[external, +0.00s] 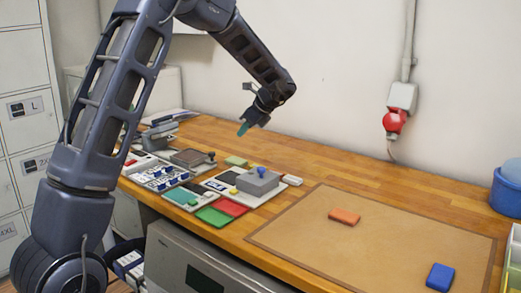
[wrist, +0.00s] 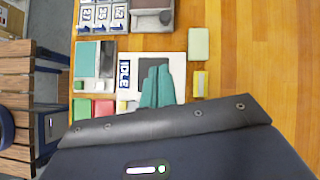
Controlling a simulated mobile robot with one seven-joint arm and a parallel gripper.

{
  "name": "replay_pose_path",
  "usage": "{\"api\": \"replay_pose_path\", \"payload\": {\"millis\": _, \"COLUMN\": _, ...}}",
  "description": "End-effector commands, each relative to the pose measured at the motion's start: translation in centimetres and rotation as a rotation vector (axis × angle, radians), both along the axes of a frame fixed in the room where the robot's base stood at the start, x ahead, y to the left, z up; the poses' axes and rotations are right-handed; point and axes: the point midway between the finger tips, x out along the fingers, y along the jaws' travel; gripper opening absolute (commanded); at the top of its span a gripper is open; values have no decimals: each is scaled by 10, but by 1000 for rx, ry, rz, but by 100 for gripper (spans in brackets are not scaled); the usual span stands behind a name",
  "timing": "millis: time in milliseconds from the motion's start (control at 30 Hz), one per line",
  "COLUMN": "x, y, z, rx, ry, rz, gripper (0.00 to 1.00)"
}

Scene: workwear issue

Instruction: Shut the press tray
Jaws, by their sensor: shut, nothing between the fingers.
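A white unit (external: 216,183) with a dark plate and an IDLE label lies on the bench; it looks like the press. A grey block with a blue knob (external: 262,183) sits at its right end. In the wrist view the white unit (wrist: 130,97) and dark plate (wrist: 145,62) show beyond my fingertips, while the grey block is hidden by my wrist. I cannot tell clearly which part is the tray or how far it stands out. My gripper (external: 243,129) is shut and empty, above and behind the unit; its teal fingertips (wrist: 156,86) also show in the wrist view.
Left of the unit are a brown-topped box with a knob (external: 193,157) and a labelled rack (external: 160,178). Red (external: 230,206) and green (external: 213,218) pads lie in front. A brown mat (external: 390,225) holds an orange block (external: 344,216) and a blue block (external: 440,277).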

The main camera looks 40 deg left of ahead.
Motion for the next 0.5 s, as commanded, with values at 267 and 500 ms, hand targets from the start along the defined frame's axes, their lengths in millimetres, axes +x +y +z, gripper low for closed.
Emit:
{"api": "replay_pose_path", "payload": {"millis": 267, "x": 18, "y": 11, "z": -24, "rx": 28, "ry": 61, "rz": -52, "gripper": 0}}
{"api": "replay_pose_path", "payload": {"millis": 500, "x": 16, "y": 27, "z": -43, "rx": 27, "ry": 63, "rz": -52, "gripper": 0}}
